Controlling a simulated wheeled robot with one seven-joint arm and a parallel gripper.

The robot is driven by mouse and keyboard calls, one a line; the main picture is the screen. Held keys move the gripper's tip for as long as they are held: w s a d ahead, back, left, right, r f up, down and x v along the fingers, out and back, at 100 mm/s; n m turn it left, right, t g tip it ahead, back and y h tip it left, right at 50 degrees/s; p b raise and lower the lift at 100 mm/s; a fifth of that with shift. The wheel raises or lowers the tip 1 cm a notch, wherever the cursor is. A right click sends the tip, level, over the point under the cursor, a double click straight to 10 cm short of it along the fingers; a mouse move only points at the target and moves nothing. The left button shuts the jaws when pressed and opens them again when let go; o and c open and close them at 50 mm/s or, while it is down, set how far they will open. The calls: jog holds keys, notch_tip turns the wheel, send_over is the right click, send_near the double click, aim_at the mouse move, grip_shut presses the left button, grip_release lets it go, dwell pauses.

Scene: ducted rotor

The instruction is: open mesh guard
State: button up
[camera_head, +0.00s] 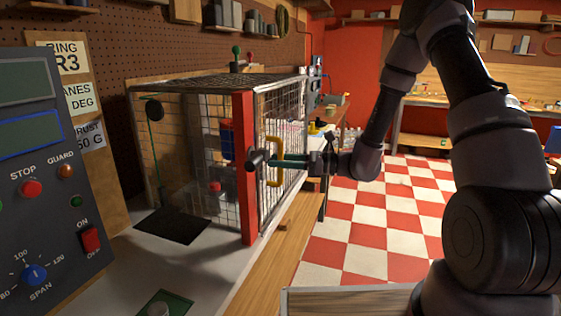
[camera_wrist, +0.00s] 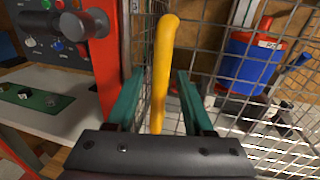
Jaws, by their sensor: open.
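The mesh guard (camera_head: 292,115) is a wire cage panel on the bench-top enclosure, and its edge appears to meet a red post (camera_head: 245,190). A yellow bar handle (camera_head: 276,172) stands upright on it. The handle also shows in the wrist view (camera_wrist: 161,70), between my two green fingers. My gripper (camera_head: 285,161) is open around the handle in the head view. In the wrist view my gripper (camera_wrist: 158,82) has a visible gap on both sides of the handle. Contact with the handle cannot be seen.
A control panel (camera_head: 45,150) with STOP and ON buttons stands at the left. A blue and red object (camera_wrist: 250,62) shows behind the mesh. A wooden bench edge (camera_head: 275,245) runs below the guard. Checkered floor (camera_head: 365,225) is clear to the right.

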jog(key=shift+c, duration=0.4)
grip_shut()
dwell(0.9)
